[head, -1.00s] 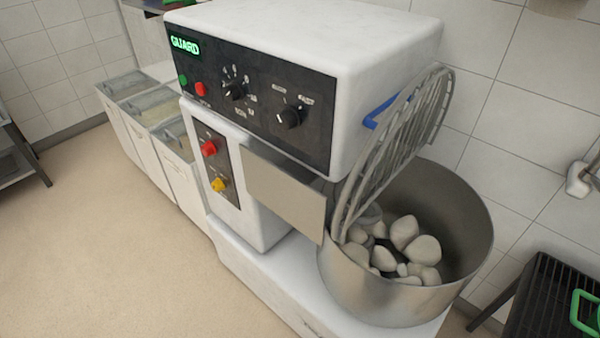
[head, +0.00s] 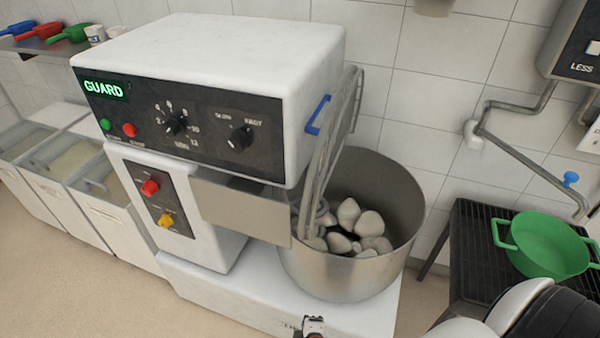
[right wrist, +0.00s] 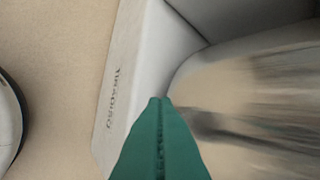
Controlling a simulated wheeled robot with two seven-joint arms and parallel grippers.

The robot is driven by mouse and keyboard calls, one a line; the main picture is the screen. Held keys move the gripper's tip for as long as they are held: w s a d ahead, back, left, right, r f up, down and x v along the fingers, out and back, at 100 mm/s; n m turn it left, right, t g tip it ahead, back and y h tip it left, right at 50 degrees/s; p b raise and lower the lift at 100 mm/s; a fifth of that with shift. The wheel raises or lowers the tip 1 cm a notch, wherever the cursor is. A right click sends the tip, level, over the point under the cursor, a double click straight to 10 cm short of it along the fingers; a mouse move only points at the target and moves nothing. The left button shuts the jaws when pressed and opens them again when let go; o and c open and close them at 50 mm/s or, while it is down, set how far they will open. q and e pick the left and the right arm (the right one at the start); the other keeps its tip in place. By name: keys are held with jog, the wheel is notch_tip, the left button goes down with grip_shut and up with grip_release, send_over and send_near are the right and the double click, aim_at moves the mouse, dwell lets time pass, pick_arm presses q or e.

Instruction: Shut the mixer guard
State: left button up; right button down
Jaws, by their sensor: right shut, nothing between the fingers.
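The mixer guard (head: 333,135), a grey wire frame, stands raised and steeply tilted beside the mixer head (head: 220,85), leaving the bowl (head: 345,270) open on top. Its blue handle (head: 317,115) sticks out near the head's right edge. Several pale dough lumps lie in the bowl. A green GUARD sign (head: 105,89) is lit on the panel. In the right wrist view my right gripper (right wrist: 160,102) shows green fingers shut with nothing between them, low by the mixer's white base (right wrist: 130,85) and the metal bowl (right wrist: 250,95). My left gripper is out of view.
A black rack (head: 465,235) with a green pot (head: 545,245) stands right of the bowl. A wall pipe with a blue tap (head: 571,179) is above it. Ingredient bins (head: 85,185) line the left. The floor in front is clear.

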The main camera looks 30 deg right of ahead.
jog(key=w+d+r+t+h+p, duration=0.1)
jog(key=w+r+t+h+p, duration=0.2)
jog(key=r, duration=1.7)
jog(key=w+d+r+t+h+p, duration=0.1)
jog(key=w+r+t+h, duration=0.25)
jog(key=r, duration=1.55)
jog(key=shift+t, duration=0.45)
jog(key=p+x, duration=0.4)
jog(key=x, duration=0.5)
jog(key=shift+w, duration=0.1)
jog(key=shift+w+d+f, duration=0.15)
jog(key=shift+w+d, duration=0.1)
jog(key=shift+w, duration=0.15)
